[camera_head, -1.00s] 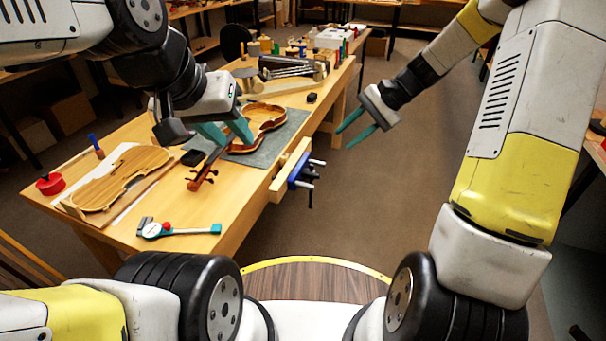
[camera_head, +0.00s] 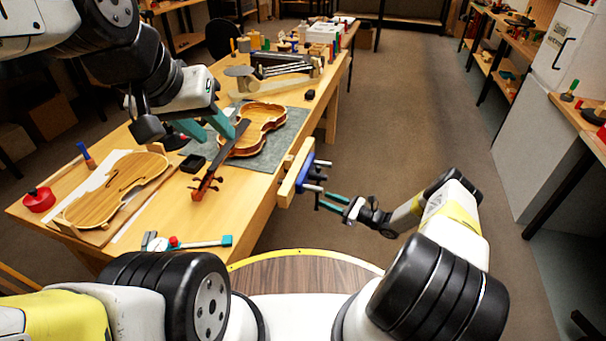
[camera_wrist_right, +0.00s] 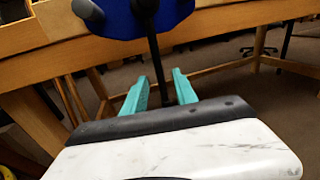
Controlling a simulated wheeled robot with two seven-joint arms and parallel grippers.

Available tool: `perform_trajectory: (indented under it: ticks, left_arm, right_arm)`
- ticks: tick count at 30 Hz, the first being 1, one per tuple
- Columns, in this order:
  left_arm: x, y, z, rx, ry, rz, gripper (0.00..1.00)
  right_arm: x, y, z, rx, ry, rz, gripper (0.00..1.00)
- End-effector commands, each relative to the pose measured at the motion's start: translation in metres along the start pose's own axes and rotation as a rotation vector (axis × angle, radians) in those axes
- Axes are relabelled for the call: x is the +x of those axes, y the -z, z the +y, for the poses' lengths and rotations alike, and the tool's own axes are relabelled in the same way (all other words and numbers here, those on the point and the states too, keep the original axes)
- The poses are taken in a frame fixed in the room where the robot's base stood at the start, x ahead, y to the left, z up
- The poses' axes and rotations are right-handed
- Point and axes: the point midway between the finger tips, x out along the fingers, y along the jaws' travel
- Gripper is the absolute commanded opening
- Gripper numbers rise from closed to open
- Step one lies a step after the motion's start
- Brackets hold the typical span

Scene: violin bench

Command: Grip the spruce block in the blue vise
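The blue vise (camera_head: 309,172) is mounted on the bench's right edge, with a pale wooden jaw (camera_head: 293,173). In the right wrist view its blue body (camera_wrist_right: 125,15) is at the top, with a black bar (camera_wrist_right: 154,55) hanging down. My right gripper (camera_head: 324,201) is beside the vise's outer side. In the wrist view its teal fingers (camera_wrist_right: 160,78) are open on either side of the bar, with gaps showing. My left gripper (camera_head: 218,138) is open and empty over the bench near the violin neck. I cannot make out the spruce block for certain.
A violin (camera_head: 257,128) lies on a grey mat (camera_head: 292,122). Tools crowd the bench's far end. The floor (camera_head: 410,130) right of the bench is clear.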

Motion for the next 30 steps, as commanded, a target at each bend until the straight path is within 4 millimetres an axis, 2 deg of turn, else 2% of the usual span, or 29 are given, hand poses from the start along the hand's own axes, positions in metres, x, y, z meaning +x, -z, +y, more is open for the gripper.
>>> perform_trajectory:
  ticks: [1,5,18,23,30]
  left_arm:
    - [0.0,0.0,0.0,0.0,0.0,0.0,0.36]
    - [0.0,0.0,0.0,0.0,0.0,0.0,0.36]
    - [0.0,0.0,0.0,0.0,0.0,0.0,0.36]
    - [0.0,0.0,0.0,0.0,0.0,0.0,0.36]
    - [0.0,0.0,0.0,0.0,0.0,0.0,0.36]
  right_arm:
    - [-0.001,0.007,0.001,0.017,0.018,-0.007,0.34]
    - [0.005,0.013,0.002,0.031,0.033,-0.014,0.34]
    - [0.068,0.011,0.0,0.028,0.031,-0.014,0.34]
    - [0.075,0.011,0.0,0.029,0.031,-0.013,0.34]
    - [0.076,0.011,0.0,0.03,0.031,-0.013,0.32]
